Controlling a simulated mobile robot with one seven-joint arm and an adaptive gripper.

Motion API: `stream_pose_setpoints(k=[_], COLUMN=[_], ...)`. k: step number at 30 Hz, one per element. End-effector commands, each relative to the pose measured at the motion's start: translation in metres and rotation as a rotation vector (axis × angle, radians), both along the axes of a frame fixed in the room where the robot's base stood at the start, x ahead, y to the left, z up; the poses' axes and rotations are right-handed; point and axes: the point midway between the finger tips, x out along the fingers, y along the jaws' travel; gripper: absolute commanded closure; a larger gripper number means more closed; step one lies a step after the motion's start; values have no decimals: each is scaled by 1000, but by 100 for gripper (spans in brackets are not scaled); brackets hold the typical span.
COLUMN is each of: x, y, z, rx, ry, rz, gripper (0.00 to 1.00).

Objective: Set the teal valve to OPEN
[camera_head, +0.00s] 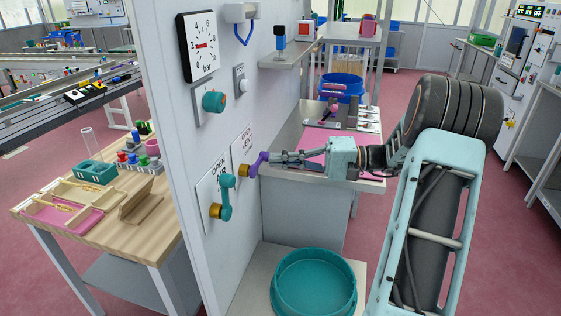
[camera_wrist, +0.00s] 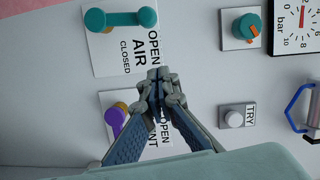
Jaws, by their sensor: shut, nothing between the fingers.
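The teal valve (camera_head: 224,198) is on the white wall panel, on a plate lettered OPEN, AIR and CLOSED. Its teal handle stands roughly upright in the head view, with a brass part beside its lower end. In the wrist view the teal valve (camera_wrist: 121,19) lies sideways at the upper left, beside the turned lettering. I cannot tell its exact setting. My gripper (camera_head: 270,159) is shut and empty, in front of the panel and right of the teal valve. In the wrist view my gripper's fingertips (camera_wrist: 158,76) meet, apart from the teal handle.
A purple valve handle (camera_head: 258,164) on the VENT plate is close to my fingertips. Above are a round teal knob (camera_head: 213,101), a TRY button (camera_head: 242,86) and a bar gauge (camera_head: 197,46). A teal round basin (camera_head: 313,281) stands below. A wooden table (camera_head: 130,235) is left.

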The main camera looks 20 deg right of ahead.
Motion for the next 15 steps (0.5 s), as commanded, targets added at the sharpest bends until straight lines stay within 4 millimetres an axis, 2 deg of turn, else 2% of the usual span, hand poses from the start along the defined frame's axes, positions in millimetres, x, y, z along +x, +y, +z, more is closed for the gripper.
stream_pose_setpoints(k=[1,9,15], x=[4,26,7], y=[12,67,80], z=[1,-2,-5], rx=[1,-1,-1], ry=[1,3,5], rz=[4,4,-1], gripper=[100,100,100])
